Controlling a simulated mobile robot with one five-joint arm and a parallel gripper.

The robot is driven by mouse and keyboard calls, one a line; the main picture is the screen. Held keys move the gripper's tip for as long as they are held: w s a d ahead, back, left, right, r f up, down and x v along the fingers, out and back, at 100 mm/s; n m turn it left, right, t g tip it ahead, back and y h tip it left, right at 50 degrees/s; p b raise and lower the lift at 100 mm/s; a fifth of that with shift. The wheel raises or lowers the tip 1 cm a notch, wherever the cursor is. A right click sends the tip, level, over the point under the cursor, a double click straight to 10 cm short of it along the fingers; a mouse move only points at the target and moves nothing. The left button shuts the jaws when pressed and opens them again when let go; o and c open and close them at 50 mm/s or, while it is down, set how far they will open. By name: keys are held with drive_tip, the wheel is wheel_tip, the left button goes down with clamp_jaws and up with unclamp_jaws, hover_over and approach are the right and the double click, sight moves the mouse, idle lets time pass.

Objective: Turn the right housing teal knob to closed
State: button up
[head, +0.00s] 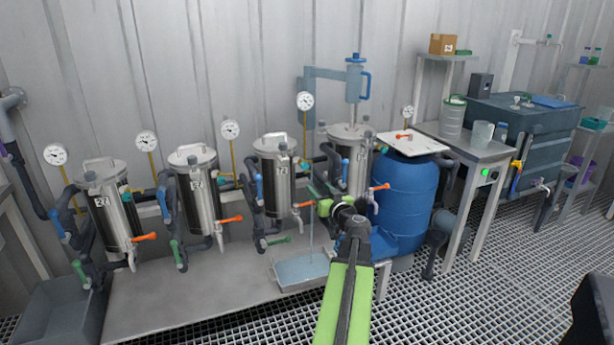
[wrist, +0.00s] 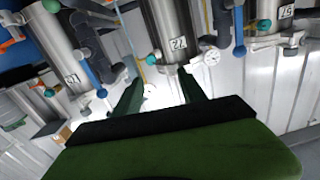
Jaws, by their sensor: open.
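The right housing (head: 352,160) is the steel cylinder at the right end of the row, beside the blue barrel. Its teal knob (head: 380,148) is small, on the right of its upper part; its handle angle is too small to read. In the wrist view, which looks upside down, that housing appears to be the left cylinder (wrist: 60,50), with a teal knob (wrist: 50,92) near its label. My gripper (head: 322,188) is in front of the gap between the two rightmost housings. In the wrist view its jaws (wrist: 160,80) are apart and empty, framing the neighbouring housing.
Several similar housings with gauges, blue levers and orange handles stand in a row to the left. The blue barrel (head: 408,205) with a white lid board stands close right of the right housing. A shallow tray (head: 300,270) lies below. Grating floor is open in front.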

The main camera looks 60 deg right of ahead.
sight(306, 167)
drive_tip(key=shift+h, duration=0.3)
drive_tip(key=x, duration=0.5)
drive_tip(key=d+x, duration=0.1)
drive_tip(key=x, duration=0.5)
drive_tip(key=s+x, duration=0.1)
drive_tip(key=x, duration=0.4)
drive_tip(key=shift+w+d, duration=0.2)
drive_tip(key=shift+d, duration=0.4)
